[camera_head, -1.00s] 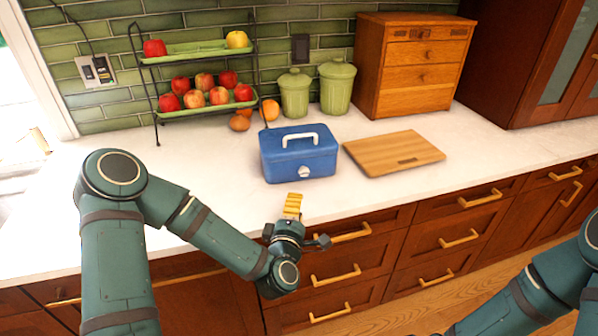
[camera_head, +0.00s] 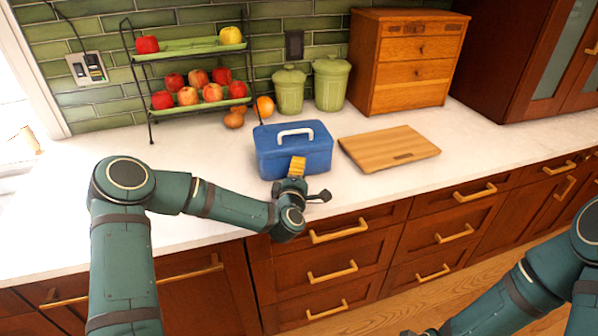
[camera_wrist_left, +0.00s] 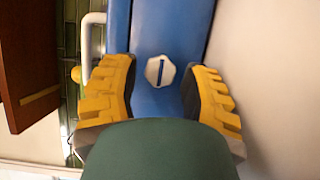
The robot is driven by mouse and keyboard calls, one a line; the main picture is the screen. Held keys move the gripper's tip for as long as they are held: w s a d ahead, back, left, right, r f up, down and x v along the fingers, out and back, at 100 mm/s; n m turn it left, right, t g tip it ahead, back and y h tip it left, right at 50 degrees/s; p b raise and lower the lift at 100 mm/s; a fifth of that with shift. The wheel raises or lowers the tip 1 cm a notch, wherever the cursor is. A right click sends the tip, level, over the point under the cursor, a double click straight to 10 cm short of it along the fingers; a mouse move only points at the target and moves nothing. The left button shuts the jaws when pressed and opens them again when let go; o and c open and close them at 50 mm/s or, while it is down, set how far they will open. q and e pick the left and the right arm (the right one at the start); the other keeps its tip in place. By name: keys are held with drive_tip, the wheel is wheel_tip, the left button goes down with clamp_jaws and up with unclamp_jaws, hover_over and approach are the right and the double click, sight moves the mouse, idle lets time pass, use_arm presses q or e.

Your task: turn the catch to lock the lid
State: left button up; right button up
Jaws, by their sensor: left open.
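A blue box (camera_head: 293,149) with a closed lid and a white handle (camera_head: 296,135) on top stands on the white counter. In the left wrist view the box front (camera_wrist_left: 165,40) carries a white catch (camera_wrist_left: 160,71), a faceted knob with a dark slot running lengthwise in the picture. My left gripper (camera_head: 298,164) is in front of the box. Its yellow fingers are open on either side of the catch, with gaps between them and it. In the head view the gripper hides the catch.
A wooden cutting board (camera_head: 389,148) lies right of the box. Behind stand two green canisters (camera_head: 331,84), a wooden drawer chest (camera_head: 408,62) and a two-tier fruit rack (camera_head: 195,106).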

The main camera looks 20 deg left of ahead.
use_arm(q)
drive_tip(key=shift+w, duration=0.3)
drive_tip(key=shift+c, duration=0.3)
clamp_jaws()
